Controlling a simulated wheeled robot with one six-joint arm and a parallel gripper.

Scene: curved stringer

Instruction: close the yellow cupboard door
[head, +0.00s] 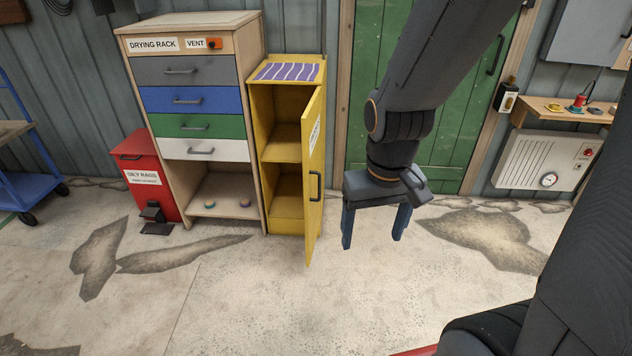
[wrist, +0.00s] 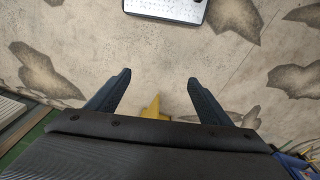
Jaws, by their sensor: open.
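The yellow cupboard (head: 278,150) stands against the back wall, right of the drying rack. Its yellow door (head: 313,165) is hinged on the right side and stands wide open, swung out toward me. A dark handle (head: 315,186) is on the door's right face. My gripper (head: 373,238) is open and empty, pointing down, to the right of the door and apart from it. In the wrist view, my gripper's fingers (wrist: 157,85) are spread over bare floor. A small yellow piece (wrist: 153,106), likely the door's corner, shows between them near the gripper body.
The drying rack (head: 190,75) with coloured drawers is left of the cupboard. A red oily rags bin (head: 148,178) is further left. A green door (head: 450,130) is behind my arm. A white heater (head: 540,158) is on the right. The floor (head: 250,300) in front is clear.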

